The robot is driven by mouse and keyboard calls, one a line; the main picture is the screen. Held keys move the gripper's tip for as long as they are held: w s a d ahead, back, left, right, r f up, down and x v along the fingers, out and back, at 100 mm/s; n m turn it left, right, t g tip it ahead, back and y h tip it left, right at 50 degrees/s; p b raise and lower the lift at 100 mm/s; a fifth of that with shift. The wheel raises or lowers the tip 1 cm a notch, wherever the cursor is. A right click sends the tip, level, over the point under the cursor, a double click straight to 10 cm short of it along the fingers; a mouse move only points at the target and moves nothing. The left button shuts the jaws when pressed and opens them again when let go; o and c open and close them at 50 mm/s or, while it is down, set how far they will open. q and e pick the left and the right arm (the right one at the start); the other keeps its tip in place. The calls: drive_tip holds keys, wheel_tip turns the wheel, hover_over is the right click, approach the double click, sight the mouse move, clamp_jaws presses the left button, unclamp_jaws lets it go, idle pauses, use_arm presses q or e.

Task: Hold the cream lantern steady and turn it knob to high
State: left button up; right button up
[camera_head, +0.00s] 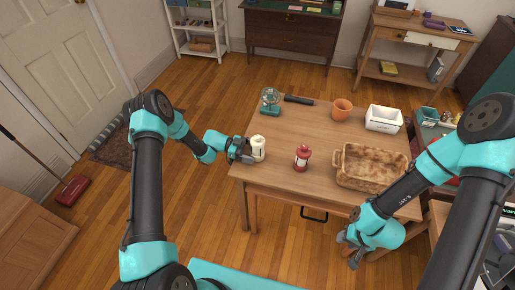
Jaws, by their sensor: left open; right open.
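The cream lantern (259,147) stands upright on the left side of the wooden table (300,128), near its edge. My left gripper (247,151) is open beside the lantern, at its left. At this size I cannot tell whether its fingers touch the lantern. The lantern's knob is too small to make out. My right gripper (349,249) is open and empty, low in front of the table's front edge, well away from the lantern.
A red lantern (302,157) stands to the right of the cream one. A brown basket (367,166), a white bin (383,119), an orange pot (341,109), a teal fan (269,101) and a dark bar-shaped object (298,100) are also on the table. The table's middle is clear.

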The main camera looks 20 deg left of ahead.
use_arm(q)
drive_tip(key=shift+d+f, duration=0.1)
drive_tip(key=shift+d, duration=0.7)
